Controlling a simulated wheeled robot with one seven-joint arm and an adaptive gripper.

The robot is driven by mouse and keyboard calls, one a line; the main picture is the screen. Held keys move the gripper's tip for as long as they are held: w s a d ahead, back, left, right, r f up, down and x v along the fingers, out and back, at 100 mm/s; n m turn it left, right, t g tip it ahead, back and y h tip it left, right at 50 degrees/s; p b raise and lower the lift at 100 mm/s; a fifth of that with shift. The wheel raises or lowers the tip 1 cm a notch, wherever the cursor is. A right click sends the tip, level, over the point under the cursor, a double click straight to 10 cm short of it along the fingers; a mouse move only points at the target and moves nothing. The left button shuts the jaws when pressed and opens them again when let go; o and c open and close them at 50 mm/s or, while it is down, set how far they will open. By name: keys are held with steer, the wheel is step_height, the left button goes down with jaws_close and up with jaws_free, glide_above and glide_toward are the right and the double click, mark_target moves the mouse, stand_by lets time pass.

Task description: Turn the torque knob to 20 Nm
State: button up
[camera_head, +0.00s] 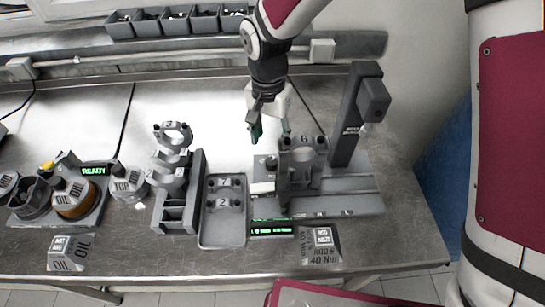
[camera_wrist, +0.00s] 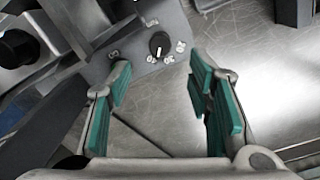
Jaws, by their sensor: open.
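The torque knob (camera_wrist: 159,43) is a small black round dial on a grey panel in the wrist view. A white mark shows on its lower part, and small white numbers stand around its right and lower sides. In the head view my gripper (camera_head: 271,132) hangs just behind the grey press fixture (camera_head: 340,198); the knob is not clearly visible there.
The fixture's upright post (camera_head: 352,125) stands right of my gripper. A grey tray (camera_head: 222,239) marked 7 and 2 lies to its left. A label block reading 40 Nm (camera_head: 320,246) stands in front. The bench behind my gripper is clear, with bins (camera_head: 180,27) along the wall.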

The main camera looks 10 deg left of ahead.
mark_target(272, 161)
step_height(272, 161, down, 9)
steer(key=shift+d+f+p, duration=0.1)
steer(key=shift+p, duration=0.35)
